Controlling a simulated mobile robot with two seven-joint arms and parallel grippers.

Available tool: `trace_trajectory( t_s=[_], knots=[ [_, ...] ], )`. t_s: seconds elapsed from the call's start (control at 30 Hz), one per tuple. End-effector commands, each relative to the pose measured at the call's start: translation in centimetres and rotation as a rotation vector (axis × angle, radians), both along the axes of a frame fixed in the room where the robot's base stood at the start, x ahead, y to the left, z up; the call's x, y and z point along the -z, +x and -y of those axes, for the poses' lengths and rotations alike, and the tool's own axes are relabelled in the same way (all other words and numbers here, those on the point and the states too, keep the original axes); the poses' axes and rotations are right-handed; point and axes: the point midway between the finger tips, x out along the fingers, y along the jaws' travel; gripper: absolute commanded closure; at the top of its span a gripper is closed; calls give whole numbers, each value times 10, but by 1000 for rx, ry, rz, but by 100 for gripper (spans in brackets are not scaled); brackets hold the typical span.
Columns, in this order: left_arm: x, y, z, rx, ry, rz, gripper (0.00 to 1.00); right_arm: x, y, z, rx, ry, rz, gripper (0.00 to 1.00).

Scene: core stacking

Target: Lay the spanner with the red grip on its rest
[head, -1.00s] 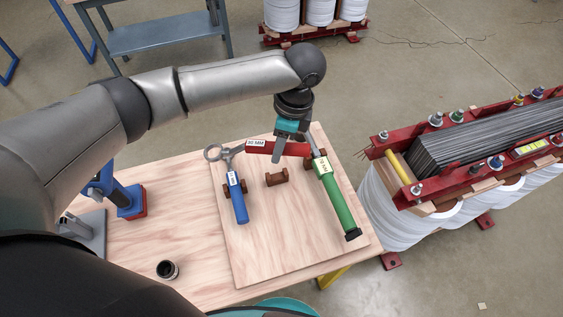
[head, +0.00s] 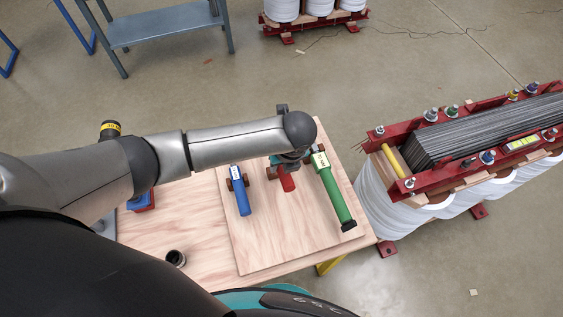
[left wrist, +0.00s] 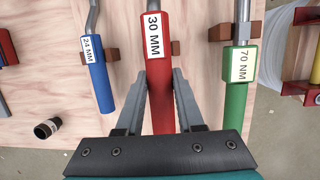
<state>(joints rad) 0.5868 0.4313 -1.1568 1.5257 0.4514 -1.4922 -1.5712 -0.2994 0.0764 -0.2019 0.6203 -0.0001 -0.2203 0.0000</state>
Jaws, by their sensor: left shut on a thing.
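The red-grip spanner, labelled 30 MM, shows in the left wrist view (left wrist: 159,75) and partly in the head view (head: 287,183). My left gripper (left wrist: 158,100) has its fingers on both sides of the red grip and is shut on it. The spanner lies lengthwise between the blue and green tools, roughly parallel to them. Its wooden rest (head: 271,173) shows beside the grip, and a brown block also shows next to the grip in the left wrist view (left wrist: 175,48). Whether the spanner touches the rest I cannot tell. My arm hides its far end in the head view. My right gripper is not in view.
The blue spanner (head: 241,196) lies on its rest to the left, and the green tool (head: 338,195) lies on its rest to the right. The front of the board (head: 285,245) is clear.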

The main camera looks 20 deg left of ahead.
Motion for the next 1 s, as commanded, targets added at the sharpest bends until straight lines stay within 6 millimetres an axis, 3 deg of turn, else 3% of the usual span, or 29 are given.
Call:
trace_trajectory(
  t_s=[0.33,0.7,1.0],
  knots=[
    [-4,-1,1,2,43,44,100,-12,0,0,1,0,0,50],
    [38,0,1,1,40,43,100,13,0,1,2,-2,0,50],
    [60,0,1,1,41,44,100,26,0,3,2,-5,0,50]
  ],
)
